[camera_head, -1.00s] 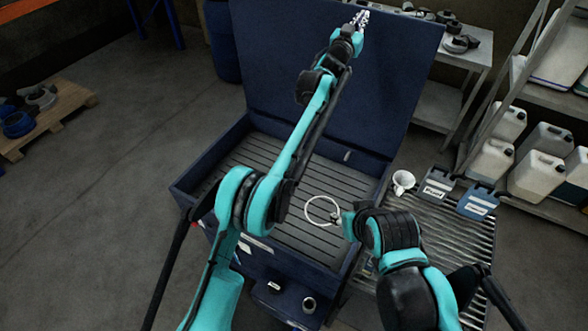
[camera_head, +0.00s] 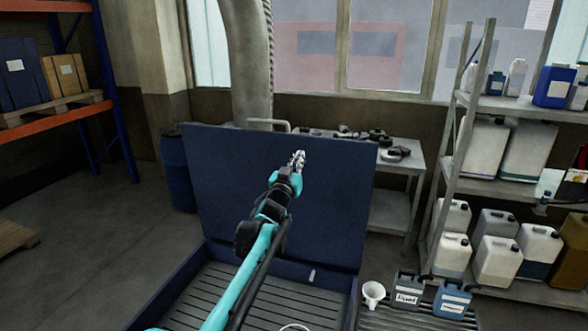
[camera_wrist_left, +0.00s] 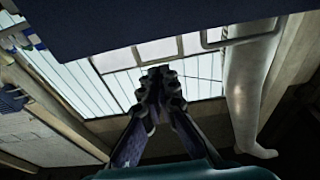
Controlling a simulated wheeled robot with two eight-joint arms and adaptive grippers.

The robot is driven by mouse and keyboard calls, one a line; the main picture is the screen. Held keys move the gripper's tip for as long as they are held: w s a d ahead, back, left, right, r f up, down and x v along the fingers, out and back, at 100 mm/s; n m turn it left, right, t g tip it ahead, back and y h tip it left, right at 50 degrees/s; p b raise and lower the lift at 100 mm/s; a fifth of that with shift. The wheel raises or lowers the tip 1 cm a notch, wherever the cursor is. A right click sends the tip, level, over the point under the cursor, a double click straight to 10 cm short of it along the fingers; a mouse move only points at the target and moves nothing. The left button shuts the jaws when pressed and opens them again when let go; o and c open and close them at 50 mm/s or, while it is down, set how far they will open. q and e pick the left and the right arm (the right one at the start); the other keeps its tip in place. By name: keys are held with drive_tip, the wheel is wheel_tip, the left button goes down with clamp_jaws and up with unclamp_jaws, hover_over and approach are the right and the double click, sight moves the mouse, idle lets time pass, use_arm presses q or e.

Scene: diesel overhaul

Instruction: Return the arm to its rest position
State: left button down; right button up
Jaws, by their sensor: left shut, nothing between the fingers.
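My left arm, teal and black, reaches up and forward from the bottom of the head view. Its gripper (camera_head: 297,160) is raised in front of the upright dark blue lid (camera_head: 330,205) of the open chest. In the left wrist view the two fingers of the gripper (camera_wrist_left: 158,75) are together with nothing between them, with windows behind. My right gripper is out of the head view. A white ring (camera_head: 295,327) shows only in part at the bottom edge.
The open chest has a slatted floor (camera_head: 215,290). A white funnel (camera_head: 373,292) and two labelled containers stand to its right. A shelf rack (camera_head: 442,190) with canisters is at the right. A metal table (camera_head: 400,205) with dark parts stands behind the lid.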

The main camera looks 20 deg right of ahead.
use_arm(q)
drive_tip(key=s+a+f+n+g+y+b, duration=0.1)
drive_tip(key=s+a+f+n+y+b, duration=0.25)
drive_tip(key=a, duration=0.75)
drive_tip(key=s+a+f+y+b, duration=0.35)
drive_tip(key=s+a+f, duration=0.3)
drive_tip(key=a, duration=0.35)
drive_tip(key=s+a+f+n+g+y+b, duration=0.15)
drive_tip(key=s+a+f+b, duration=0.4)
drive_tip(key=a, duration=0.55)
drive_tip(key=s+a+f+g+y+b, duration=0.1)
drive_tip(key=s+a+f, duration=0.4)
drive_tip(key=s+f, duration=0.5)
drive_tip(key=s+a+f+n+g+y+b, duration=0.1)
drive_tip(key=s+a+f+g+b, duration=0.2)
drive_tip(key=s+f, duration=0.7)
drive_tip(key=s+a+f+n+g+y+b, duration=0.1)
drive_tip(key=s+a+f+g+b, duration=0.2)
drive_tip(key=s+a+f+b, duration=0.3)
drive_tip(key=s+a+f, duration=0.1)
drive_tip(key=s+f, duration=0.3)
drive_tip(key=f, duration=0.3)
drive_tip(key=shift+s+f, duration=0.15)
drive_tip(key=shift+s, duration=0.25)
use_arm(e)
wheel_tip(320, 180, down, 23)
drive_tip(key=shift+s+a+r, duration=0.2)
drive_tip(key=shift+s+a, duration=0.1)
